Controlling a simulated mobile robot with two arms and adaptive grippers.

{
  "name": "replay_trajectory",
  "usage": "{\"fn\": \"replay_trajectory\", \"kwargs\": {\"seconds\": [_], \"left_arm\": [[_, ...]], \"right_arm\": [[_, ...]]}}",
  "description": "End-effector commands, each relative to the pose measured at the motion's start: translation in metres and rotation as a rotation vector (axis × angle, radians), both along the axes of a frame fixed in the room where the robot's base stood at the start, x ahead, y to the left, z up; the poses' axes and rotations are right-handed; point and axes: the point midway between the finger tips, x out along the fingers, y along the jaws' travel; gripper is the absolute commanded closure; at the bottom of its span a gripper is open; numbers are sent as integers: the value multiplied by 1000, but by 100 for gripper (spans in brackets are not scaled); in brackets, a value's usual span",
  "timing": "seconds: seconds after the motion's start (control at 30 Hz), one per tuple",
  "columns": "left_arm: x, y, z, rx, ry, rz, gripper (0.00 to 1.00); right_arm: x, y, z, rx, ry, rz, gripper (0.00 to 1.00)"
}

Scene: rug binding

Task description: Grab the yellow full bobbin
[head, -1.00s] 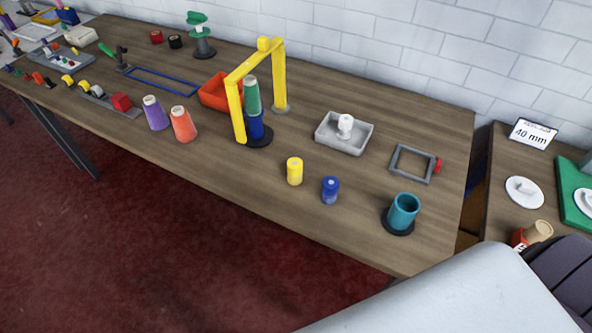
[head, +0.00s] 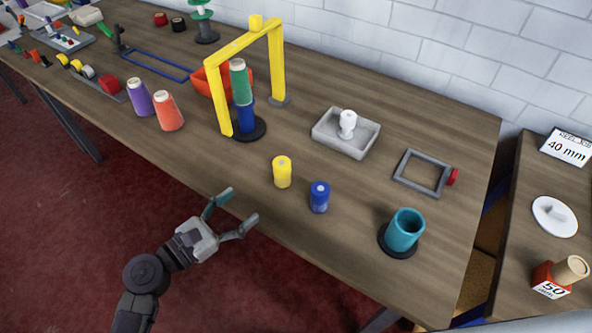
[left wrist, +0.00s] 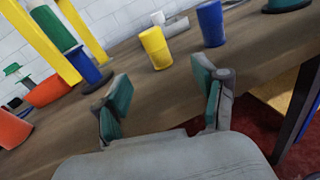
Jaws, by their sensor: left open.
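The yellow full bobbin (head: 282,172) stands upright near the front edge of the table, left of a blue bobbin (head: 319,197). My left gripper (head: 236,211) is open and empty at the table's front edge, to the lower left of the yellow bobbin and apart from it. In the left wrist view the yellow bobbin (left wrist: 155,47) shows beyond the open fingertips (left wrist: 165,90), between them, with the blue bobbin (left wrist: 211,23) to its right. My right gripper is not in view.
A yellow frame (head: 218,97) stands over stacked green and blue spools at the back left. An orange cone (head: 168,111) is left of it. A grey tray (head: 326,136) lies behind the bobbins. A teal cup (head: 404,230) stands at the right.

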Motion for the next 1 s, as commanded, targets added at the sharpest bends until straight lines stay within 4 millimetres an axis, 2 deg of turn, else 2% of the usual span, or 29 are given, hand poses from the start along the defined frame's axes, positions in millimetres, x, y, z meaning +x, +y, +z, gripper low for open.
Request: {"fn": "replay_trajectory", "kwargs": {"seconds": [0.13,0.27,0.5,0.77,1.0], "left_arm": [[13,2,7,-104,58,31,29],[28,-14,9,-109,58,32,29],[59,-46,7,-106,59,33,29],[71,-62,9,-103,58,32,29],[93,-90,12,-103,58,32,29]], "right_arm": [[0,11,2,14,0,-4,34],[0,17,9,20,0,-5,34],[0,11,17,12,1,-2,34],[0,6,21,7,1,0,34],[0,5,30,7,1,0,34]]}}
